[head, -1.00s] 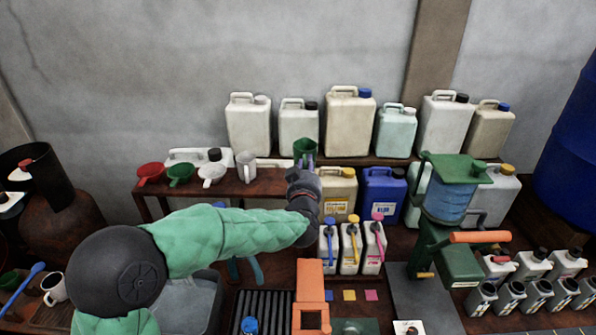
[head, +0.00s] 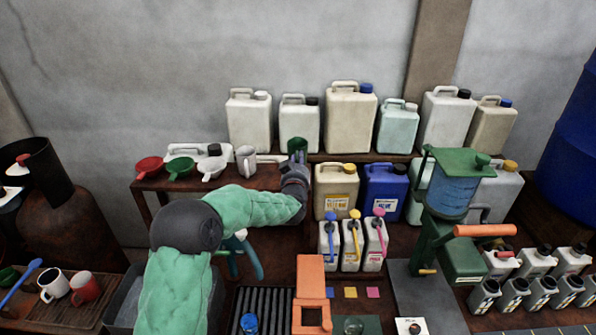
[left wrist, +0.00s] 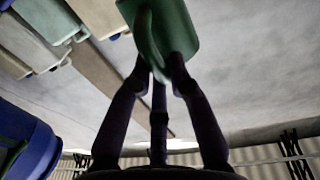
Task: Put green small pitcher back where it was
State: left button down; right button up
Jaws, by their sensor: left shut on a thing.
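The green small pitcher (head: 297,146) is held up at the right end of the brown shelf (head: 228,184), in front of the wall. My left gripper (head: 297,163) is shut on it from below and in front, and partly hides it. In the left wrist view the pitcher (left wrist: 178,25) fills the top middle, its handle side toward the camera, with the fingers (left wrist: 160,72) closed at its lower part. I cannot tell whether its base touches the shelf. My right gripper is not in view.
A white pitcher (head: 246,160) stands on the shelf just left of the green one. Red (head: 149,167), green (head: 181,168) and white (head: 211,166) scoop-like vessels sit further left. Large canisters (head: 299,123) stand behind; a cream canister (head: 336,192) is close on the right.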

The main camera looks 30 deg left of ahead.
pick_arm(q)
jog(key=shift+w+a+f, duration=0.15)
jog(key=shift+a+f, duration=0.1)
jog(key=shift+f, duration=0.1)
jog(key=shift+f+b, duration=0.3)
jog(key=shift+f, duration=1.15)
jog(key=shift+f, duration=0.1)
jog(key=c, duration=1.2)
grip_release()
jog(key=shift+f, duration=0.1)
jog(key=shift+o, duration=0.2)
jog(key=shift+d, duration=0.1)
jog(key=v, duration=1.2)
jog(key=shift+p, duration=0.3)
